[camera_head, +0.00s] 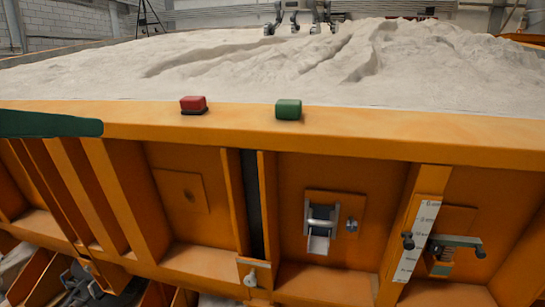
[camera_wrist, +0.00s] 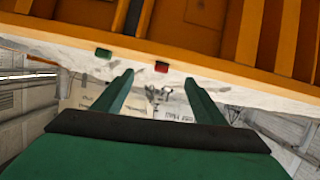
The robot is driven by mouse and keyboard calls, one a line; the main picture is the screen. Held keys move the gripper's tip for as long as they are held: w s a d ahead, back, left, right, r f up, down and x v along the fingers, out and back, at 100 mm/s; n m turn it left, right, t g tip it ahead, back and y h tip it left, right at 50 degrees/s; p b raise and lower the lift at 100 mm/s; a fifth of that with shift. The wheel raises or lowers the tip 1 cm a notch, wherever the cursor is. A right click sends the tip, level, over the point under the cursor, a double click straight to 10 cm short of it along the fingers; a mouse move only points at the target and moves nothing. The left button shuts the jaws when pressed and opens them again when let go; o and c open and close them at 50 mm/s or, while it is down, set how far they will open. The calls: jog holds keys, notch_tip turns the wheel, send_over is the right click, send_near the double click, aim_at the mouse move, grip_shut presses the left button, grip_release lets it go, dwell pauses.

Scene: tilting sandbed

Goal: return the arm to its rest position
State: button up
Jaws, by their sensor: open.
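My gripper (camera_wrist: 159,77) shows in the wrist view with two green fingers spread wide apart. It is open and nothing is between the fingers. The wrist picture is upside down, with the orange sandbed wall at the top. In the head view a green part of my arm reaches in at the left edge, in front of the orange rim; my fingers cannot be made out there. My gripper appears apart from the sandbed.
The orange sandbed (camera_head: 380,137) spans the head view, filled with pale ridged sand (camera_head: 240,75). A red button (camera_head: 193,104) and a green button (camera_head: 288,109) sit on its rim. Its front has a latch (camera_head: 320,220), a scale (camera_head: 418,240) and a spring lever (camera_head: 455,243). A legged machine (camera_head: 300,12) stands behind.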

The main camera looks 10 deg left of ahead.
jog(key=w+f+n+t, duration=0.25)
jog(key=w+f, duration=0.55)
jog(key=f, duration=0.4)
jog(key=w+f+n+t, duration=0.25)
jog(key=w+f, duration=0.55)
jog(key=f, duration=0.4)
jog(key=d+f+n+y, duration=0.15)
jog(key=d+f, duration=0.25)
jog(key=f, duration=0.5)
jog(key=w+d+f+n+g+y, duration=0.15)
jog(key=d+f, duration=0.25)
jog(key=f, duration=0.5)
jog(key=d+f+n+y, duration=0.15)
jog(key=d+f, duration=0.25)
jog(key=f, duration=0.5)
jog(key=s+d+f+m+g, duration=0.1)
jog(key=s+d+f+g, duration=0.1)
jog(key=s+d+f, duration=1.25)
jog(key=s+d+m+h, duration=0.1)
jog(key=s+d+m, duration=0.2)
jog(key=s, duration=0.9)
jog(key=s+d+m+h, duration=0.1)
jog(key=s+d+m, duration=0.3)
jog(key=s, duration=0.8)
jog(key=shift+d+m+h, duration=0.15)
jog(key=shift+m+h, duration=0.2)
jog(key=shift+m, duration=0.2)
